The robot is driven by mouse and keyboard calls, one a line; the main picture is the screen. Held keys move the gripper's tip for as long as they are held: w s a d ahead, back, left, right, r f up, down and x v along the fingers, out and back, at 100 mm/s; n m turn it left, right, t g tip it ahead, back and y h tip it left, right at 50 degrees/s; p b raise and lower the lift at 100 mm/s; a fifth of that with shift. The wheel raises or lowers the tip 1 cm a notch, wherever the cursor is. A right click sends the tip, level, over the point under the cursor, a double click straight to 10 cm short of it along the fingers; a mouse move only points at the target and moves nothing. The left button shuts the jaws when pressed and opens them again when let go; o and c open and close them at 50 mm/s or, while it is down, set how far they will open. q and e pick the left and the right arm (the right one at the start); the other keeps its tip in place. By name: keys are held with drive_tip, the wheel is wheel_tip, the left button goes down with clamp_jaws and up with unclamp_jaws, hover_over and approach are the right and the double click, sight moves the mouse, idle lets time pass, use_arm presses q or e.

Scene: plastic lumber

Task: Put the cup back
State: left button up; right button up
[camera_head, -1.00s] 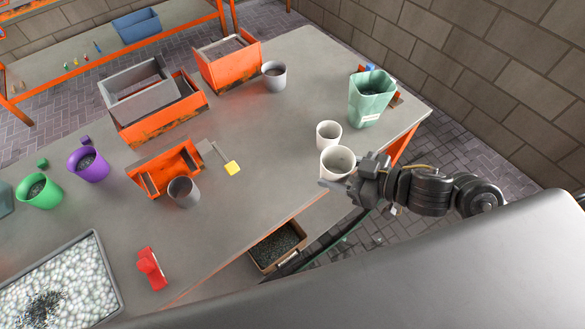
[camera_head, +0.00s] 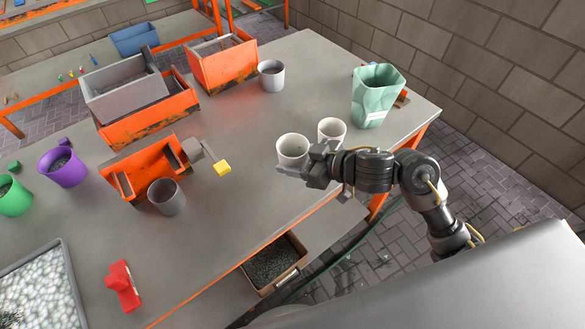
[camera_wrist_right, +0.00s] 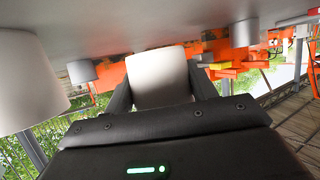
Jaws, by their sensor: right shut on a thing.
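A white cup (camera_head: 292,151) is at the right part of the table, held by my right gripper (camera_head: 305,166). The same cup shows between the fingers in the right wrist view (camera_wrist_right: 158,76). The gripper comes at it from the right and is shut on it. Whether the cup's base touches the table I cannot tell. A second white cup (camera_head: 331,131) stands just to the right, behind the gripper. My left gripper is not in view.
A green container (camera_head: 377,97) stands at the back right. Grey cups (camera_head: 271,75) (camera_head: 166,197), orange boxes (camera_head: 224,66) and a yellow-ended tool (camera_head: 222,168) are on the table (camera_head: 235,225). A red object (camera_head: 123,286) lies at the front left. The table middle is mostly clear.

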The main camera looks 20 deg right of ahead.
sight(292, 165)
drive_tip(key=f, duration=0.1)
drive_tip(key=f+b, duration=0.1)
drive_tip(key=f, duration=0.1)
drive_tip(key=shift+w+a, duration=0.25)
drive_tip(key=shift+w, duration=0.05)
drive_tip(key=shift+f, duration=0.5)
drive_tip(key=shift+f+b, duration=0.15)
drive_tip(key=shift+b, duration=0.2)
drive_tip(key=o, duration=1)
drive_tip(key=shift+d+r, duration=0.1)
drive_tip(key=shift+r, duration=0.15)
drive_tip(key=p+v, duration=0.1)
drive_tip(key=v, duration=1.1)
drive_tip(key=shift+f, duration=0.1)
drive_tip(key=shift+s, duration=0.1)
